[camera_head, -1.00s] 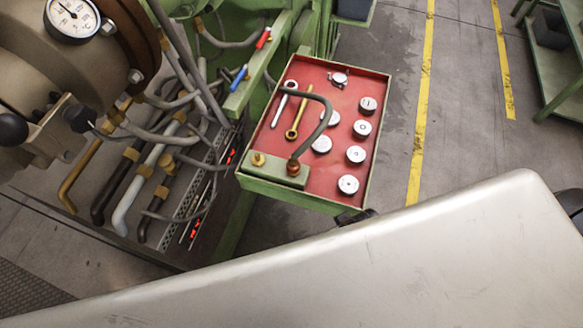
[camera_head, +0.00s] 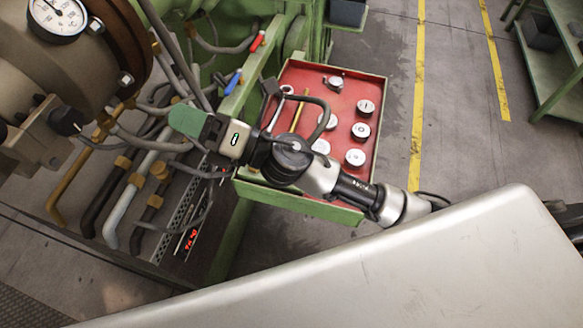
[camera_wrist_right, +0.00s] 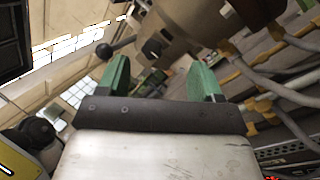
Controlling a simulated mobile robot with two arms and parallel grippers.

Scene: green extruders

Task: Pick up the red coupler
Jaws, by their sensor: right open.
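The red coupler (camera_head: 257,41) is a small red piece on the green machine rail (camera_head: 247,62), at the upper middle of the head view. My right gripper (camera_head: 187,119) is to the left of and below the coupler in that view, clear of it, in front of the machine's hoses. Its green fingers point left. The right wrist view shows the gripper (camera_wrist_right: 159,80) open, with nothing between its two green fingers. I cannot make out the red coupler in the wrist view. My left gripper is not in view.
A blue coupler (camera_head: 233,82) sits on the same rail, nearer my gripper. A red tray (camera_head: 350,84) with gauges and wrenches is partly covered by my right arm. Hoses (camera_head: 130,190) and the large gauge (camera_head: 58,17) crowd the left. Open floor lies to the right.

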